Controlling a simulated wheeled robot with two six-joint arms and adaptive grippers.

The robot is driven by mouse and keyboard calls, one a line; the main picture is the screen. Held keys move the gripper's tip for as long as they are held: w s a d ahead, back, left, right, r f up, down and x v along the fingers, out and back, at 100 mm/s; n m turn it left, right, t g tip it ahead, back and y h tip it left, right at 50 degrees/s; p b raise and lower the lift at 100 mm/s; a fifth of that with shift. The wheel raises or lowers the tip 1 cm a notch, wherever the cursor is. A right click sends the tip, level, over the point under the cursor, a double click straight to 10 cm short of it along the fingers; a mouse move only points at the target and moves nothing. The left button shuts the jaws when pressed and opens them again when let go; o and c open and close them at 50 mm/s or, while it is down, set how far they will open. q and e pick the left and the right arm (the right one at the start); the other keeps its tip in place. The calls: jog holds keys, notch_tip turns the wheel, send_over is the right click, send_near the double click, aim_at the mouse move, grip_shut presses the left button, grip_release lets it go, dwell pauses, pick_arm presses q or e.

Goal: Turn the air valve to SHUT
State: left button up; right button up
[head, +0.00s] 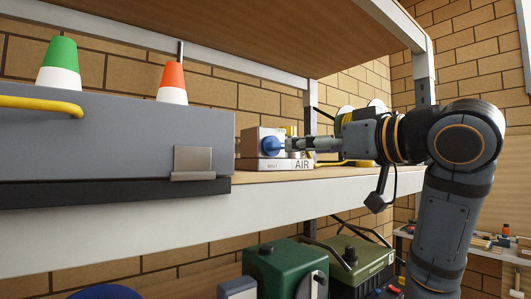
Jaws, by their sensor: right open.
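The air valve (264,142) is a small grey box on a shelf, with a blue round knob (271,146) on its front. A white base plate (272,164) under it reads SHUT at the left and AIR at the right. My right gripper (294,144) comes in from the right, with its fingertips close beside the knob. It is open; whether a finger touches the knob cannot be told. The fingers hide the right part of the valve, so the knob's exact setting is unclear. My left gripper is not in view.
A large grey case (110,135) with a yellow handle (40,104) stands on the shelf left of the valve. A green cone (60,58) and an orange cone (173,77) stand behind it. A shelf post (311,105) rises behind my gripper. Below are green cases (275,270).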

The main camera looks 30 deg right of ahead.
aim_at(280, 146)
jog(key=w+p, duration=0.1)
jog(key=w, duration=0.1)
jog(key=w+p, duration=0.2)
jog(key=w, duration=0.1)
jog(key=w+p, duration=0.1)
jog(key=w, duration=0.2)
jog(key=shift+a+r+p, duration=0.3)
jog(key=shift+a+r, duration=0.05)
jog(key=shift+w+f, duration=0.15)
jog(key=shift+w, duration=0.35)
jog(key=shift+s, duration=0.5)
jog(key=c, duration=0.3)
jog(key=shift+w, duration=0.2)
jog(key=shift+c, duration=1.4)
jog(key=c, duration=0.6)
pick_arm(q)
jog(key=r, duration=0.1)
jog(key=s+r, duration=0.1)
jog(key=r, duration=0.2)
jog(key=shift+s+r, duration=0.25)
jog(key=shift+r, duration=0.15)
pick_arm(e)
jog(key=shift+o, duration=0.2)
